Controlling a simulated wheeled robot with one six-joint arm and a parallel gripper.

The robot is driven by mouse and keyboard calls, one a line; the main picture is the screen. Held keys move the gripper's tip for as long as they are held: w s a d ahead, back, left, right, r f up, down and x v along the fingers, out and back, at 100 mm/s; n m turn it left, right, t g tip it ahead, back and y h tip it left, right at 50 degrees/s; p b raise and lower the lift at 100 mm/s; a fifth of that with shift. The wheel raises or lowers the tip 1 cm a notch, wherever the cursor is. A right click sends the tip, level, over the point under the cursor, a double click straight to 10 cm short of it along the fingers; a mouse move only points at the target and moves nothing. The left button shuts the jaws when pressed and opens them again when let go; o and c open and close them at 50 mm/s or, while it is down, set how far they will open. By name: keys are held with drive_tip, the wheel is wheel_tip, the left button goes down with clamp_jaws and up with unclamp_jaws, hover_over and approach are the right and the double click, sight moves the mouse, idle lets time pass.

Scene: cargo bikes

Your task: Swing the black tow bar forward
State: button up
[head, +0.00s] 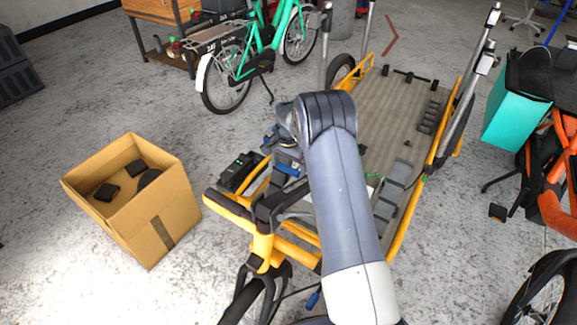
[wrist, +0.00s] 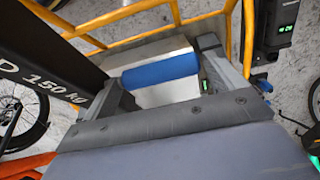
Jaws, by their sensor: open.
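A black bar lettered "150 kg" (wrist: 45,92) runs along the left edge of the wrist view, beside my gripper. A dark bar (head: 277,202) also shows at the front of the yellow cargo bike in the head view, left of my arm; I cannot tell if it is the same piece. My gripper (head: 284,166) is open over the bike's front end, partly hidden by my arm. In the wrist view its grey fingers (wrist: 163,70) stand apart. A blue cylinder (wrist: 160,70) shows between them over a white surface; contact cannot be told.
The yellow cargo bike frame (head: 232,212) surrounds a flat grey bed (head: 395,115). A black box with green lights (head: 240,172) sits left of my gripper. An open cardboard box (head: 168,243) stands at left. A green bike (head: 262,62) stands behind; clear floor lies between.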

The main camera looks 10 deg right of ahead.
drive_tip(key=shift+f, duration=0.1)
drive_tip(key=shift+c, duration=0.5)
drive_tip(key=c, duration=1)
wheel_tip(320, 180, up, 26)
drive_tip(key=s+a+t+h+b, duration=0.2)
drive_tip(key=t+h+b, duration=0.5)
drive_tip(key=b, duration=0.4)
drive_tip(key=shift+s+a+r+t+h+b, duration=0.2)
drive_tip(key=shift+r+t+h+b, duration=0.1)
drive_tip(key=shift+b, duration=0.1)
drive_tip(key=shift+f, duration=0.1)
drive_tip(key=o, duration=1.1)
drive_tip(key=shift+s+a, duration=0.1)
